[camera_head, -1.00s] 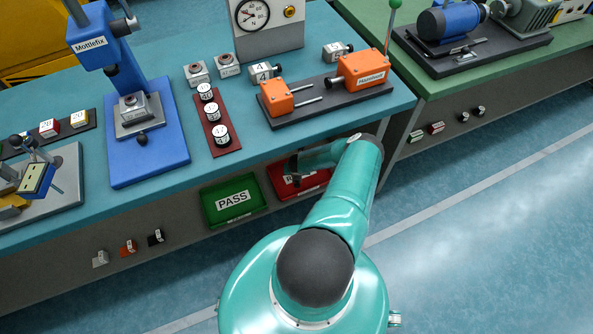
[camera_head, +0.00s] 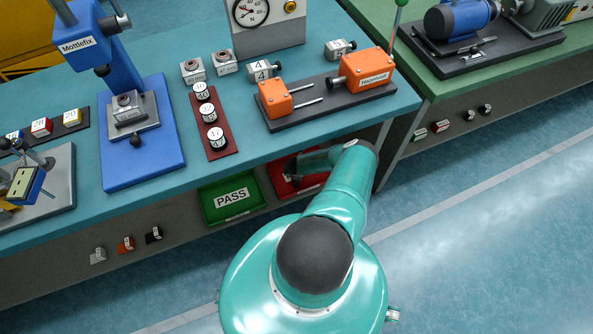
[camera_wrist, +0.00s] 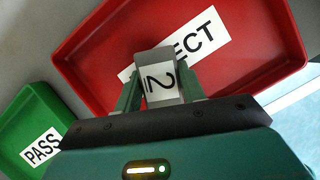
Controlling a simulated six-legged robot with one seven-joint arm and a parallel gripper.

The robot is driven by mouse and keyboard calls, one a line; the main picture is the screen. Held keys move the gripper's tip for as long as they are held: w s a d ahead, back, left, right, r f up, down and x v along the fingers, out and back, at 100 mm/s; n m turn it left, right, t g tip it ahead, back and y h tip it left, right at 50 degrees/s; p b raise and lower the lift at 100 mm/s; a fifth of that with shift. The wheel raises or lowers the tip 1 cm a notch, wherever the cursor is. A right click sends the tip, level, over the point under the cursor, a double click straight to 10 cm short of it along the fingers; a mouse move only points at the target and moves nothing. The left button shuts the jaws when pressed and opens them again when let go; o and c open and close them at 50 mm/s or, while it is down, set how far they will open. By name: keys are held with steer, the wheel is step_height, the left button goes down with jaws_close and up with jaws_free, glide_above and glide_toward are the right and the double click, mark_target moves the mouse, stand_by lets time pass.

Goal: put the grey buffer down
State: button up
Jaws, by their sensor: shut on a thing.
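My gripper (camera_wrist: 160,88) is shut on the grey buffer (camera_wrist: 153,58), a small grey block with a white label reading 2, in the wrist view. The buffer shows in front of the red tray (camera_wrist: 95,62), whose REJECT label it partly covers. I cannot tell whether it touches the tray floor. In the head view the red tray (camera_head: 276,181) is under the bench edge, mostly behind my arm, and the held buffer cannot be made out there.
The green PASS tray (camera_head: 213,214) stands left of the red one, also in the wrist view (camera_wrist: 22,112). The bench top (camera_head: 60,210) overhangs both trays. On it stand a blue press (camera_head: 165,165), a red rack (camera_head: 224,151) and an orange fixture (camera_head: 362,67).

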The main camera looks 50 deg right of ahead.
steer(key=o, duration=1.3)
steer(key=shift+a+f, duration=0.1)
